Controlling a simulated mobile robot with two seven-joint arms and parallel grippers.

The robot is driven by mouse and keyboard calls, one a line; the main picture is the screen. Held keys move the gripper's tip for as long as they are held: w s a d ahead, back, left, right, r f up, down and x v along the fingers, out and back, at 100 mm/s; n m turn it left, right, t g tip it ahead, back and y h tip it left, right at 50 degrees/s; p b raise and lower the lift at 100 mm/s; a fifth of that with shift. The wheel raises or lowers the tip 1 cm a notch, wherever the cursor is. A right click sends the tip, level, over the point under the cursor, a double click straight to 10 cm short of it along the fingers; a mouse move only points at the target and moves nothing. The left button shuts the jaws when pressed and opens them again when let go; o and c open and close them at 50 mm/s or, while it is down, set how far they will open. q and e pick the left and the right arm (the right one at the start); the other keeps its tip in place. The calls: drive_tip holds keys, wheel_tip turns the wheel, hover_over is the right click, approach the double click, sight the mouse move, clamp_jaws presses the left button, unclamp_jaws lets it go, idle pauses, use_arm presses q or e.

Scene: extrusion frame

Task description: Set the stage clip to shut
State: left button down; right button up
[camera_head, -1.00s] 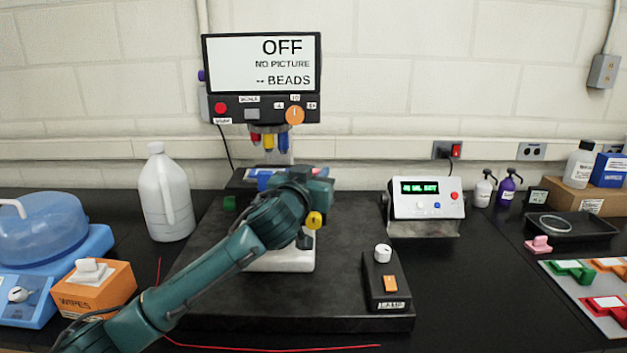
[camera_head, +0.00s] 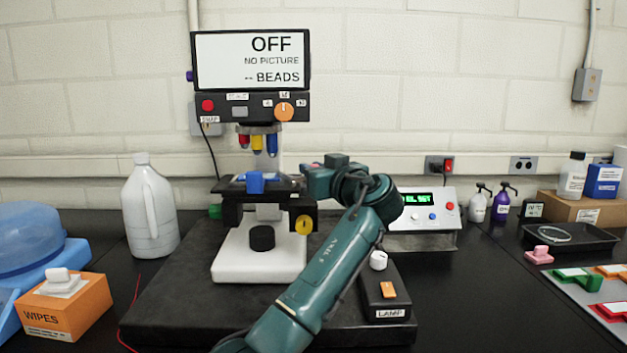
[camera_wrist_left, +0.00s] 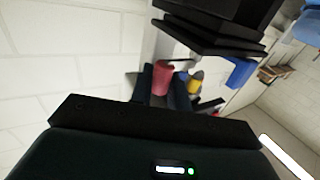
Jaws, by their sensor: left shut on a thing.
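The white microscope (camera_head: 258,262) stands with its dark stage (camera_head: 232,186) facing me. A blue block (camera_head: 256,182) sits at the stage's front edge. My left gripper (camera_head: 308,173) is at the stage's right end, its arm reaching up from below. In the left wrist view, its dark fingers (camera_wrist_left: 163,90) are shut around a red handle (camera_wrist_left: 162,78), which seems to be part of the stage clip. The rest of the clip is hidden by the gripper and the stage, so its position cannot be told. My right gripper is not in view.
The red, yellow and blue objectives (camera_head: 257,143) hang just above the stage, below the monitor (camera_head: 252,60). A yellow knob (camera_head: 304,225) is under the gripper. The lamp box (camera_head: 385,292) and the control box (camera_head: 421,218) are right of the microscope. A white jug (camera_head: 150,212) stands left.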

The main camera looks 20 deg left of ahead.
use_arm(q)
drive_tip(key=shift+w+n+g+y, duration=0.2)
drive_tip(key=shift+n+g+y, duration=0.2)
drive_tip(key=shift+g, duration=0.1)
drive_tip(key=shift+a, duration=0.1)
drive_tip(key=c, duration=1.4)
unclamp_jaws()
